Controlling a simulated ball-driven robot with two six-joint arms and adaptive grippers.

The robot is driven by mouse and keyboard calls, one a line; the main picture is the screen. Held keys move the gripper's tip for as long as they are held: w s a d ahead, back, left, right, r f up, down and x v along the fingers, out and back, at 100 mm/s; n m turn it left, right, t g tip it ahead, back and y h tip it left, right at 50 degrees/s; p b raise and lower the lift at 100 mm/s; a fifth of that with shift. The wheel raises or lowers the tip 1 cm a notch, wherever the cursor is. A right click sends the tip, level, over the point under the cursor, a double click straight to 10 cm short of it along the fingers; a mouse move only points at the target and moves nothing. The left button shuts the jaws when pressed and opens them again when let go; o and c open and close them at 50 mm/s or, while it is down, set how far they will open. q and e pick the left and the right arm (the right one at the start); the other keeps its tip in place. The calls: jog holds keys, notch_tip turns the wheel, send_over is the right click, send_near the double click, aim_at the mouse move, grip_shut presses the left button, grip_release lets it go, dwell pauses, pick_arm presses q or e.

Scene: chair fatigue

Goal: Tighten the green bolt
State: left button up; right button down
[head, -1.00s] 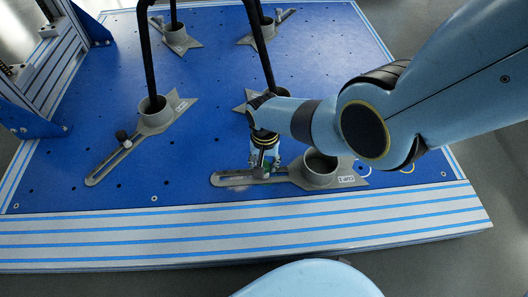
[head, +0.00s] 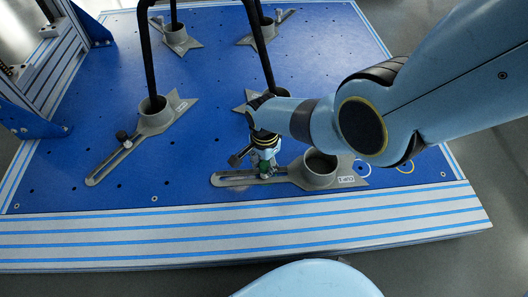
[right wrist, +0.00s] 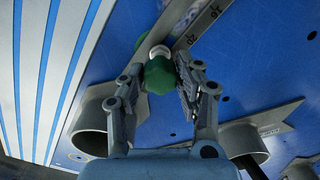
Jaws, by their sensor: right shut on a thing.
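The green bolt (right wrist: 159,75) shows between the fingers of my right gripper (right wrist: 157,80) in the right wrist view. In the head view the green bolt (head: 265,168) is a small patch under my right gripper (head: 264,163), over the slotted arm of the near grey clamp (head: 230,179). The right gripper points down and is shut on the bolt; the fingers partly hide it. The clamp's round cup (head: 320,168) is to the right of the bolt and stands empty. My left gripper is not in view.
A blue frame (head: 42,80) stands at the left. The blue plate (head: 200,150) has bare room between clamps.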

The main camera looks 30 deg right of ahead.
jog(key=m, duration=0.4)
jog(key=c, duration=0.9)
grip_release()
jog(key=n, duration=0.4)
jog(key=n, duration=0.4)
